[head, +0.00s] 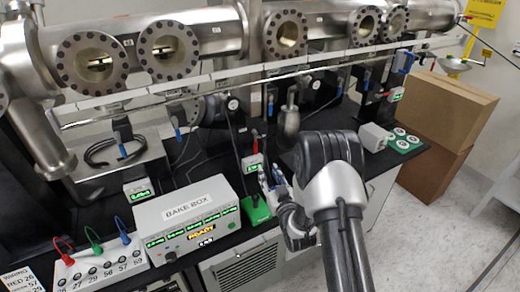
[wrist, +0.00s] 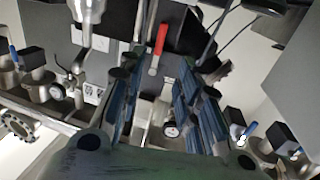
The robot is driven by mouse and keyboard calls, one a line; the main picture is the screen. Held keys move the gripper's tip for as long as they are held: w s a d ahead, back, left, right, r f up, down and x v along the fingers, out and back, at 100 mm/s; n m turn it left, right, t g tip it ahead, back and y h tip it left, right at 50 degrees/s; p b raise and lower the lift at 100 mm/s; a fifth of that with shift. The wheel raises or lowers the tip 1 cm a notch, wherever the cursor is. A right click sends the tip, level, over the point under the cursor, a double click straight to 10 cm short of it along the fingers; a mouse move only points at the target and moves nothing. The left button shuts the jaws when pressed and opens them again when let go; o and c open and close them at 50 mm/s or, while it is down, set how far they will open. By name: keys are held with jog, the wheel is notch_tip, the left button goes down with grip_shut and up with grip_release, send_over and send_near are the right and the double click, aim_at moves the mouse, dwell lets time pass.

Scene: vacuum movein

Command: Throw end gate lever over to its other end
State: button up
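A lever with a red handle (wrist: 158,46) stands out in the wrist view, above and between my fingers. In the head view a small red handle (head: 255,141) shows above a small green-lit display. Several blue-handled levers are also in view, one of them on the right in the wrist view (wrist: 249,129); no label shows which is the end gate lever. My gripper (wrist: 158,75) is open, its two blue-padded fingers apart with nothing held between them. In the head view my gripper (head: 268,182) is low over the bench, partly hidden by my wrist, apart from the red handle.
A white bake box (head: 187,222) stands on the bench at lower left, beside a panel with coloured cables (head: 98,262). A green base (head: 257,210) lies near my gripper. Steel chambers (head: 150,50) span the back. Cardboard boxes (head: 440,110) stand right; floor there is clear.

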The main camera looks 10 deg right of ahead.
aim_at(256, 149)
jog(key=w, duration=0.5)
jog(key=w+a+b, duration=0.1)
jog(key=w, duration=0.4)
jog(key=w+a+b, duration=0.1)
jog(key=w, duration=0.5)
jog(key=shift+c, duration=0.2)
grip_shut()
